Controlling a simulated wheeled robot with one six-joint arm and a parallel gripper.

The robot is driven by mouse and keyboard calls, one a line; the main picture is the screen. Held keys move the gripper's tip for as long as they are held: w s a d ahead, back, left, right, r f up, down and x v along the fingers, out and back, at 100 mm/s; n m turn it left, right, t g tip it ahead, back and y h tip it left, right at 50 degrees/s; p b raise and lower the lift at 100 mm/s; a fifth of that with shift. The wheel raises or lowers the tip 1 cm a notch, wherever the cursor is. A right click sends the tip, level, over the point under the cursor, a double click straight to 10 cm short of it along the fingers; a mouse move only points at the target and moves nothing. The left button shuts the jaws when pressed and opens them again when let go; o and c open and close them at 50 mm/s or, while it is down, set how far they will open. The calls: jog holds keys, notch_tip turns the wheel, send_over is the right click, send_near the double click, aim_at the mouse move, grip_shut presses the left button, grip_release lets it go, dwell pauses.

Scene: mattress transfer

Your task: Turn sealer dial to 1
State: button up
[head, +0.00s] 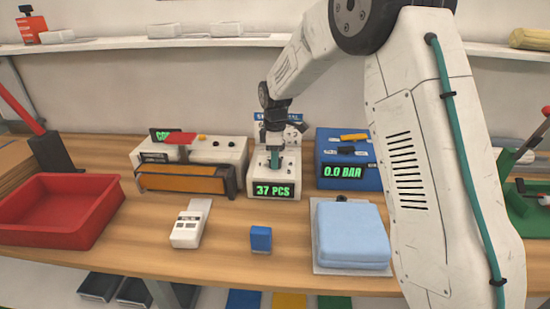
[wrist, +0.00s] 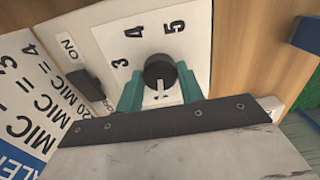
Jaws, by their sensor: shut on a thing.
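A round black dial (wrist: 158,70) sits on a white panel with the numbers 3, 4 and 5 visible around its far side. A white mark shows on the dial's near side; the number it points at is hidden by my gripper. My gripper (wrist: 160,88) has its teal fingers on either side of the dial, shut on it. In the head view my gripper (head: 274,160) reaches down onto the white box (head: 258,162) with the green "37 PCS" display; the dial is hidden there.
An ON switch (wrist: 86,84) and a printed card (wrist: 32,95) are beside the dial. The white machine with an orange bar (head: 182,183) stands left, the blue "0.0 BAR" box (head: 330,150) right. A red tray (head: 55,182), blue block (head: 261,238) and light-blue pad (head: 350,235) lie nearby.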

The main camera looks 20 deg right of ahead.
jog(key=o, duration=1)
jog(key=shift+r, duration=0.1)
notch_tip(320, 180, up, 8)
jog(key=shift+f, duration=0.15)
